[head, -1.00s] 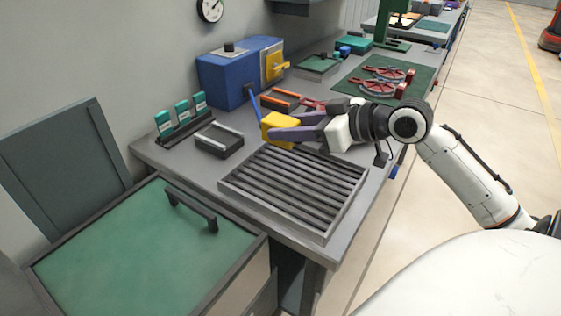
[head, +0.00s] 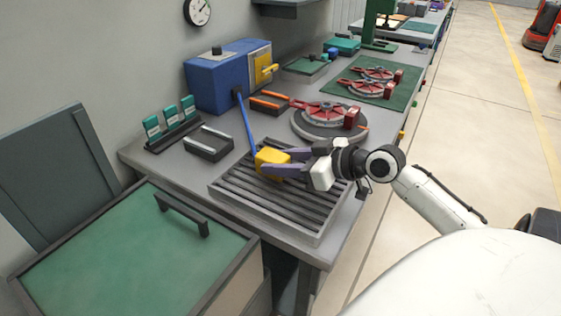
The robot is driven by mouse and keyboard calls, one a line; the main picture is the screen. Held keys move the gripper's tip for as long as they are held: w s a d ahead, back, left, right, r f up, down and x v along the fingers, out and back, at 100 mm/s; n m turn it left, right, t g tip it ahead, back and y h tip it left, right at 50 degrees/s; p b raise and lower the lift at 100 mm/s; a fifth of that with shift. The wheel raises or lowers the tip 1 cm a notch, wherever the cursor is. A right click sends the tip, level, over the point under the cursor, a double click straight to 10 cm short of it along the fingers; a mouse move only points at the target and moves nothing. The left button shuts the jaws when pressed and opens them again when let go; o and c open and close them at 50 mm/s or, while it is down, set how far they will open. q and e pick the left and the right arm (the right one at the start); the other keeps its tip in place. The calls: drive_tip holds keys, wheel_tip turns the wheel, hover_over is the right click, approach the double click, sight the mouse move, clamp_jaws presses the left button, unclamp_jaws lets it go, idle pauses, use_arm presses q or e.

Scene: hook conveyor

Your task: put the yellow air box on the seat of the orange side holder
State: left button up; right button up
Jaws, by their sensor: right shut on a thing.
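The yellow air box (head: 269,160) is in my right gripper (head: 286,161), whose purple fingers are shut on it from the right. A blue hose (head: 246,124) runs up from the box toward the blue machine. The box appears over the far left part of the slatted grate; I cannot tell its exact height. The orange side holder (head: 268,102) is a low dark tray with orange strips. It sits on the bench beyond the box, in front of the blue machine, apart from my gripper. Its seat shows no box. My left gripper is not in view.
A similar holder with pale strips (head: 209,142) stands left of the grate (head: 325,233). The blue machine (head: 222,78) is behind. A round red fixture (head: 327,121) lies right of the orange holder. Green-topped pieces (head: 171,119) stand in a rack at left.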

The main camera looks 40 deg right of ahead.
drive_tip(key=shift+f, duration=0.15)
drive_tip(key=o, duration=1.2)
